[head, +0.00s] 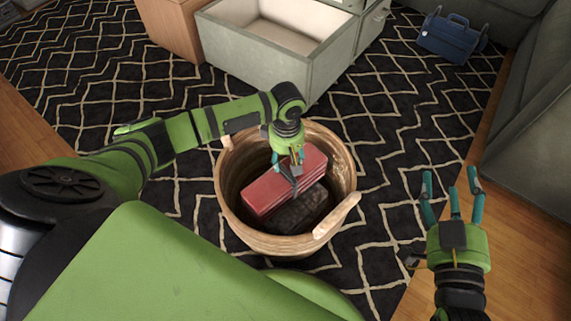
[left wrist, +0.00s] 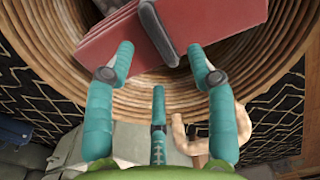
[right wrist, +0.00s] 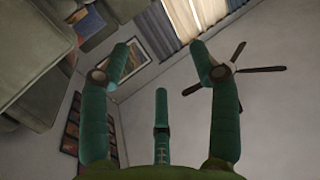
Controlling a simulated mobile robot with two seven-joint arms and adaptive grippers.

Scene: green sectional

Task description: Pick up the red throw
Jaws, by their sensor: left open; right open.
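The red throw (head: 262,192) is a folded red bundle with a dark strap around its middle. It lies tilted in the round woven basket (head: 342,170), on top of a dark bundle (head: 302,208). My left gripper (head: 288,160) is over the basket at the throw's upper side. In the left wrist view the throw (left wrist: 226,18) and its strap lie just beyond the fingertips, which are spread apart with nothing clearly between them. Whether they touch the throw I cannot tell. My right gripper (head: 452,190) is open and empty, pointing up at the right, well away from the basket.
An open grey drawer (head: 255,55) stands behind the basket, beside a brown cabinet (head: 172,28). A blue bag (head: 450,38) sits at the back right near the green sofa (head: 535,125). Patterned rug (head: 400,110) around the basket is mostly clear.

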